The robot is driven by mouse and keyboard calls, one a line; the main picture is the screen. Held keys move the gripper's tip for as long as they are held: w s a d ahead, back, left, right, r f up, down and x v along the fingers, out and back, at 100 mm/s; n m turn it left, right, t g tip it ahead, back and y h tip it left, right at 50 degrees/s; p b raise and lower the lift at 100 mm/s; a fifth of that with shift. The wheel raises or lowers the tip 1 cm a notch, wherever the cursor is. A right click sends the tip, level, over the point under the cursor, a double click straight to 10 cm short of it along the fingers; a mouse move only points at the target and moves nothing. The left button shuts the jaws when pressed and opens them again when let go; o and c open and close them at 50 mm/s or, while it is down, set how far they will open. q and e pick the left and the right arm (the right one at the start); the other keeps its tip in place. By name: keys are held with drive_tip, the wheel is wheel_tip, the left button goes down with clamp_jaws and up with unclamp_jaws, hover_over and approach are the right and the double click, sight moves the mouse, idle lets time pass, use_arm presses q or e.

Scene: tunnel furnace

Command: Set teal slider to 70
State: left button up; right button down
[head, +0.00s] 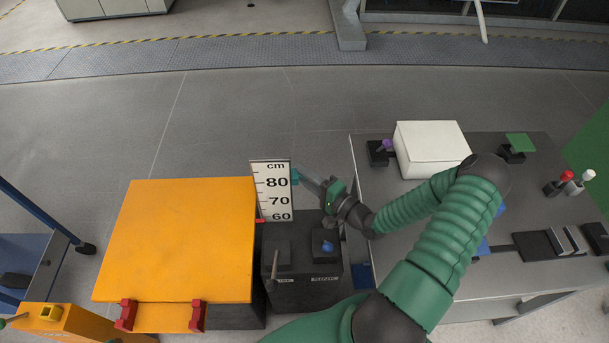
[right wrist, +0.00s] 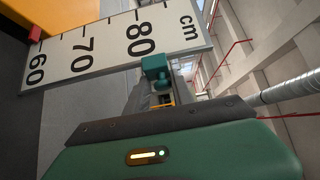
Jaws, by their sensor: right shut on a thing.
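The teal slider (head: 295,177) sits at the right edge of a white scale (head: 271,205) marked in cm, beside or slightly above the 80 mark. In the right wrist view the slider (right wrist: 155,70) is a small teal block at the edge of the scale (right wrist: 100,62), close to the 80. My right gripper (head: 302,177) reaches in from the right and is shut on the slider. Its fingers (right wrist: 160,92) are partly hidden behind the gripper body in the right wrist view. My left gripper is in neither view.
A large orange box (head: 185,235) stands left of the scale. A dark control box (head: 300,285) with a lever and a blue knob lies below my gripper. A grey table (head: 395,230) with a white box (head: 430,145) and several controls is at right.

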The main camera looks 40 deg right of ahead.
drive_tip(key=shift+f, duration=0.1)
wheel_tip(320, 180, down, 4)
drive_tip(key=shift+r+b, duration=0.1)
drive_tip(key=shift+b, duration=1.05)
drive_tip(key=c, duration=1.3)
unclamp_jaws()
drive_tip(key=shift+d, duration=0.1)
drive_tip(key=shift+o, duration=0.2)
drive_tip(key=shift+s, duration=0.15)
drive_tip(key=s, duration=0.7)
drive_tip(key=shift+d, duration=0.35)
drive_tip(key=shift+s, duration=0.1)
